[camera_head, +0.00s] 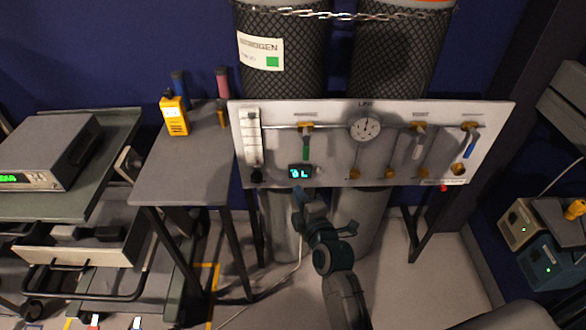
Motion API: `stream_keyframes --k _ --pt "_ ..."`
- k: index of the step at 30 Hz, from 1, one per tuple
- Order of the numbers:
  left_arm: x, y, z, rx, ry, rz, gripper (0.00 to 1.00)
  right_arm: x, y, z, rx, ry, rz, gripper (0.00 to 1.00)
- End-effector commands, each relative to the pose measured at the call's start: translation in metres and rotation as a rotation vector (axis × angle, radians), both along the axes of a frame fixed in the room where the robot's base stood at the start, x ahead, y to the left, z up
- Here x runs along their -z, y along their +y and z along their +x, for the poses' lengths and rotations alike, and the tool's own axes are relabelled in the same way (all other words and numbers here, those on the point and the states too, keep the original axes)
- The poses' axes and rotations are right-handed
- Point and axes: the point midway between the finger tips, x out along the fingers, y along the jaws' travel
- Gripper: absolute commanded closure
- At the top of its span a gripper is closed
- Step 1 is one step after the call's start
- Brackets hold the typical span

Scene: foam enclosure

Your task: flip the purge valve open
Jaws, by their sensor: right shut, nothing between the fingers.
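A white valve panel (337,140) stands in front of the gas cylinders. On its left part a valve with a green lever (306,148) hangs straight down from a brass body under a small label that is too blurred to read for sure. To its right are a round gauge (365,127), a valve with a pale lever (418,148) pointing down, and a valve with a blue lever (470,146) tilted down. My right gripper (299,192) is shut and empty, just below the lit display under the green lever, apart from the lever. My left gripper is out of view.
A lit display (299,172) and a flow tube (251,145) sit on the panel's left side. A grey side table (183,172) with a yellow handheld meter (174,114) stands to the left. Chained cylinders (285,75) rise behind the panel. Open floor lies below.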

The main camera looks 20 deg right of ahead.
Motion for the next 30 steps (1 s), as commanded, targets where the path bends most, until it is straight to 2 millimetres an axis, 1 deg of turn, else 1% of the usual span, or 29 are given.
stream_keyframes --k 1,3,6,16,19,21,23,26,30 --pt "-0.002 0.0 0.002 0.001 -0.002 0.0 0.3 -0.013 -0.001 0.0 0.004 -0.032 -0.026 1.0" --pt "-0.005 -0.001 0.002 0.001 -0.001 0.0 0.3 -0.027 -0.002 0.0 0.007 -0.064 -0.06 1.0" --pt "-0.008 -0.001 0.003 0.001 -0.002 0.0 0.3 -0.038 -0.002 0.0 0.01 -0.086 -0.087 1.0" --pt "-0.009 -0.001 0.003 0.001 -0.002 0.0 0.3 -0.039 -0.002 0.0 0.011 -0.089 -0.093 1.0" --pt "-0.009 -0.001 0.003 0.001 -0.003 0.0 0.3 -0.04 -0.002 0.004 0.01 -0.089 -0.093 1.0" --pt "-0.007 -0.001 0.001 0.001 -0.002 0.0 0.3 -0.04 -0.002 0.01 0.01 -0.088 -0.092 1.0" --pt "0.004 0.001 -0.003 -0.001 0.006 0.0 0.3 -0.041 -0.001 0.019 0.009 -0.089 -0.092 1.0" --pt "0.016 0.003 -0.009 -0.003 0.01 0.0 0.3 -0.042 0.0 0.037 0.009 -0.088 -0.092 1.0" --pt "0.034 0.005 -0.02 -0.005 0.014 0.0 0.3 -0.042 0.001 0.068 0.009 -0.088 -0.093 1.0"
